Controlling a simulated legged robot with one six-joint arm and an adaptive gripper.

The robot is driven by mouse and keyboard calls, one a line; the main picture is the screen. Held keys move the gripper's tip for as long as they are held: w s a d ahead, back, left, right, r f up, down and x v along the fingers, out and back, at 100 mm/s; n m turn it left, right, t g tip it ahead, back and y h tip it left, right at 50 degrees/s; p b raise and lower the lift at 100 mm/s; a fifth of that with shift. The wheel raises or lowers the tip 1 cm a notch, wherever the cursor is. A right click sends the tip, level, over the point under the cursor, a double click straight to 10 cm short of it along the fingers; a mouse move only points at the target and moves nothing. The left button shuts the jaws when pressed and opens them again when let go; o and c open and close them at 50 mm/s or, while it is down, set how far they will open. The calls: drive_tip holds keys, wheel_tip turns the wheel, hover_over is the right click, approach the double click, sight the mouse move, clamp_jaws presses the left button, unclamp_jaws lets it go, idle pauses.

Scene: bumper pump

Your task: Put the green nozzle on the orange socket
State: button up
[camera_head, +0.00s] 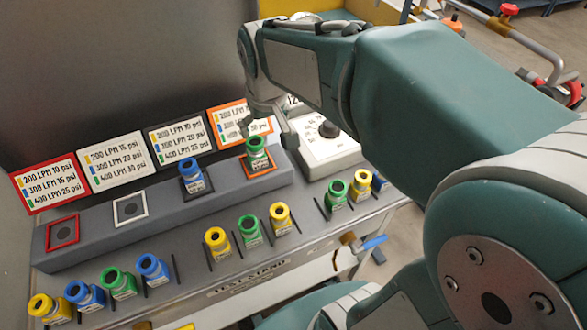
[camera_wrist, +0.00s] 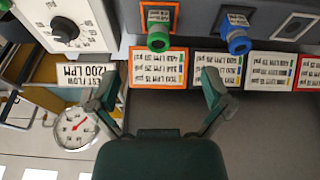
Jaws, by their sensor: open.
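A green nozzle (camera_head: 257,150) stands upright on the orange-framed socket (camera_head: 262,172) at the right end of the raised grey block. The wrist view also shows this green nozzle (camera_wrist: 159,38), with the orange frame (camera_wrist: 144,5) around its base. My gripper (camera_head: 267,130) is open and empty, just behind and above the nozzle in the head view. In the wrist view its two spread fingers (camera_wrist: 157,85) are apart from the nozzle, which lies beyond the fingertips. Other green nozzles stand in the front rack, at left (camera_head: 120,284), middle (camera_head: 250,231) and right (camera_head: 337,194).
A blue nozzle (camera_head: 192,175) stands on the black-framed socket. The white-framed (camera_head: 131,207) and red-framed (camera_head: 62,234) sockets are empty. Label boards stand behind the block. A white box with a black knob (camera_head: 328,129) is at right. Yellow and blue nozzles fill the front rack.

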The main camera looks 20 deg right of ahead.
drive_tip(key=s+m+t, duration=0.1)
drive_tip(key=s+t, duration=0.1)
drive_tip(key=s, duration=1.2)
drive_tip(key=shift+s+r+t, duration=0.3)
drive_tip(key=shift+r, duration=0.1)
drive_tip(key=shift+d, duration=0.1)
